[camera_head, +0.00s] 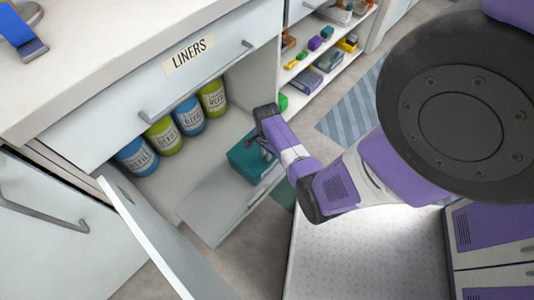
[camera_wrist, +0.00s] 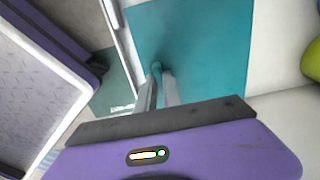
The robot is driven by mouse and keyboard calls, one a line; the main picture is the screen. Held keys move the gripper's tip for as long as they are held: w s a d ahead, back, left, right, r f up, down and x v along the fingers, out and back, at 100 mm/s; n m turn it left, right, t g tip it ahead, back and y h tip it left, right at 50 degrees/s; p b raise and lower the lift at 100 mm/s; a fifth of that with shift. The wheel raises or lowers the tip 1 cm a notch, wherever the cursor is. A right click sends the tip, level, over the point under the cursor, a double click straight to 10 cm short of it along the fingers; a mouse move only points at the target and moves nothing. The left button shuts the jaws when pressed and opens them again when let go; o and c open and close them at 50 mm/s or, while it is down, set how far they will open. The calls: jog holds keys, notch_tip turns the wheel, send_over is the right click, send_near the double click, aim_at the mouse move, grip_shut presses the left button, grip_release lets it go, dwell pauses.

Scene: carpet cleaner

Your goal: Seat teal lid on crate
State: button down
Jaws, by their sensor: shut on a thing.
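The teal lid (camera_wrist: 205,50) shows as a broad flat panel in the wrist view. My gripper (camera_wrist: 158,82) is over it, its two fingers close together around a small teal knob (camera_wrist: 156,66). In the head view my gripper (camera_head: 268,150) reaches into the open cabinet at a boxy teal shape (camera_head: 246,160) above a grey pull-out shelf (camera_head: 215,203). My arm hides part of that shape. I cannot tell lid from crate there, nor whether the lid touches a crate rim.
Several labelled refill jars (camera_head: 188,115) stand at the cabinet's back left. The cabinet door (camera_head: 160,240) hangs open in front. A LINERS drawer (camera_head: 190,65) is above the opening. Open shelves with small items (camera_head: 322,62) stand to the right.

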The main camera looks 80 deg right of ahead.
jog(key=shift+f, duration=0.1)
dwell(0.3)
jog(key=c, duration=0.9)
grip_release()
jog(key=shift+o, duration=0.2)
jog(key=shift+r+p, duration=3.55)
jog(key=shift+p, duration=0.2)
